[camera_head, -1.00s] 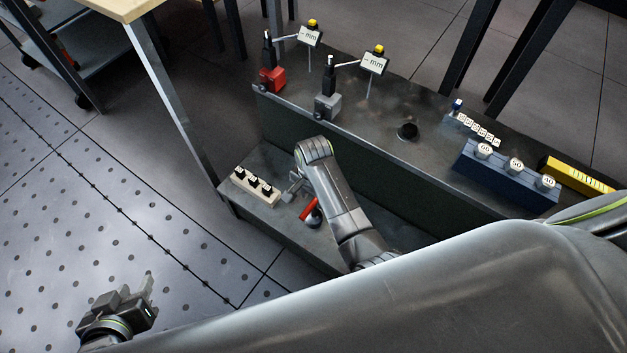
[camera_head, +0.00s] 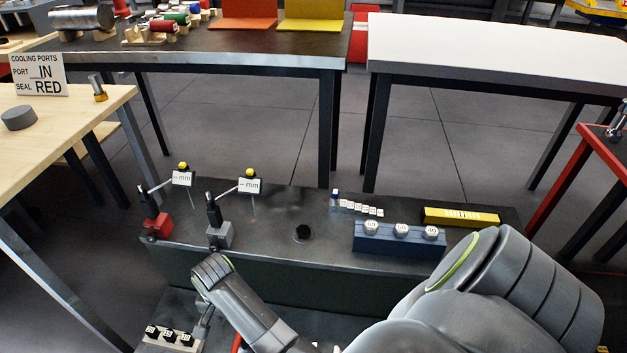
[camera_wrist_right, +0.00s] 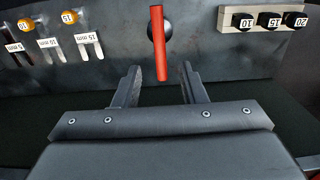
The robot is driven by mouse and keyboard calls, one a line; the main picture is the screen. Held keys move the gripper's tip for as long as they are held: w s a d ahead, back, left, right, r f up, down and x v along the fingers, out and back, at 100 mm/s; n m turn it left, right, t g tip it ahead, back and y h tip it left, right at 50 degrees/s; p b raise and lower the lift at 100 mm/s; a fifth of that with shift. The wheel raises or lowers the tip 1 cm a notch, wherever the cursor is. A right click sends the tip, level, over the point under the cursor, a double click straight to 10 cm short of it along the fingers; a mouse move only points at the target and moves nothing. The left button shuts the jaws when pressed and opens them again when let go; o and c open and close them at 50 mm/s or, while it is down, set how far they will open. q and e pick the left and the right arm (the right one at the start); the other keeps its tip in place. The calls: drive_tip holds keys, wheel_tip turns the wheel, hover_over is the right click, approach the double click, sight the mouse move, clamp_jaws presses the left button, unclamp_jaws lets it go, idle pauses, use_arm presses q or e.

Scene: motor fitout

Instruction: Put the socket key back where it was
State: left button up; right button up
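A red bar-shaped handle (camera_wrist_right: 160,45), which looks like the socket key, shows in the right wrist view with a dark round part (camera_wrist_right: 151,31) behind it. Its lower end lies between the fingertips of my right gripper (camera_wrist_right: 160,76), with gaps on both sides. That gripper is open and empty. In the head view my right gripper (camera_head: 206,318) is low over the lower shelf, mostly covered by my arm; only a sliver of the red handle (camera_head: 237,343) shows. A pale block with black sockets (camera_wrist_right: 262,20) marked 10, 15 and 20 is at the right. My left gripper is out of view.
Fork-shaped gauges (camera_wrist_right: 88,45) marked in mm lie left in the wrist view. The raised dark bench (camera_head: 275,240) carries two dial stands (camera_head: 221,235), a blue block (camera_head: 385,240) with round weights, a yellow box (camera_head: 461,217) and a black round piece (camera_head: 303,232).

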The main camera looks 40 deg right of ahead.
drive_tip(key=s+d+f+n+t, duration=0.25)
drive_tip(key=s+d, duration=0.45)
drive_tip(key=s, duration=0.4)
drive_tip(key=s+d+r+n, duration=0.2)
drive_tip(key=s+r+n, duration=0.1)
drive_tip(key=s, duration=0.3)
drive_tip(key=s+d+r+n+t+y, duration=0.1)
drive_tip(key=s+d+r+n, duration=0.1)
drive_tip(key=s, duration=0.5)
drive_tip(key=shift+s+d+r+n, duration=0.15)
drive_tip(key=shift+d+r+n, duration=0.1)
drive_tip(key=shift+r+n, duration=0.4)
drive_tip(key=shift+f+t, duration=0.15)
drive_tip(key=shift+t, duration=0.1)
